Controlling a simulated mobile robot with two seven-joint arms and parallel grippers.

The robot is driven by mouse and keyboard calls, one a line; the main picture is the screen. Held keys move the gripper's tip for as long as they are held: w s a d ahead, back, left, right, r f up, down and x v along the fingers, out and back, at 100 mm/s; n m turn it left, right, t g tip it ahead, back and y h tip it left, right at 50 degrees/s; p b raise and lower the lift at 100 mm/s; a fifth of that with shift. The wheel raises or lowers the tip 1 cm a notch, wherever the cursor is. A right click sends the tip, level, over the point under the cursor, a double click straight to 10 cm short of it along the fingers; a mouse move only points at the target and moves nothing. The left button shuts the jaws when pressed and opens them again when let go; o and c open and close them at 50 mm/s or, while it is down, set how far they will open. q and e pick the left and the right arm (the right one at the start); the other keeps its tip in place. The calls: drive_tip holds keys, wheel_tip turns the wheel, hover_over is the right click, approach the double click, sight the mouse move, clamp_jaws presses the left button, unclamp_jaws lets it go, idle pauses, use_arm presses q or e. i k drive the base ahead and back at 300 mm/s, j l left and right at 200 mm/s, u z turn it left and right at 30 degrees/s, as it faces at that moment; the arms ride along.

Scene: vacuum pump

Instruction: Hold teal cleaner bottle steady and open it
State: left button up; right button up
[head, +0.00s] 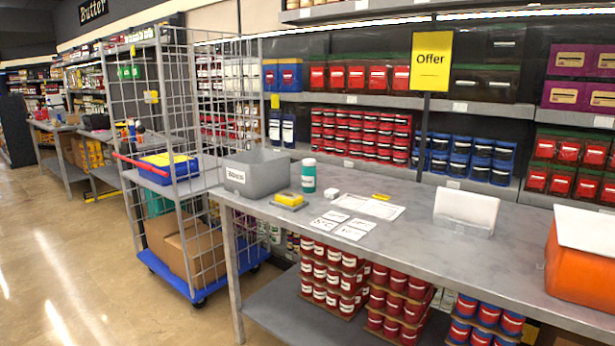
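The teal cleaner bottle (308,176) stands upright on the grey table (400,233), near its back edge and just right of a grey bin. It has a white top and a pale label band. Whether its top is loose or tight is too small to tell. Neither of my grippers shows in the head view, so nothing of mine touches the bottle.
A grey bin (256,174) stands left of the bottle, and a yellow block (289,199) sits in front. Cards (341,216) and a paper sheet (368,206) lie to the right. A white stand (466,211) and an orange crate (580,263) are farther right. A cage trolley (187,279) stands left.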

sight(309, 173)
drive_tip(key=i+j+z, duration=0.1)
drive_tip(key=j, duration=0.3)
drive_tip(key=i+j, duration=0.25)
drive_tip(key=j, duration=0.2)
drive_tip(key=i+j+z, duration=0.15)
drive_tip(key=j, duration=0.25)
drive_tip(key=i+j, duration=0.15)
drive_tip(key=j, duration=0.3)
drive_tip(key=i+j+z, duration=0.15)
drive_tip(key=j, duration=0.3)
drive_tip(key=i+j+z, duration=0.1)
drive_tip(key=j, duration=0.3)
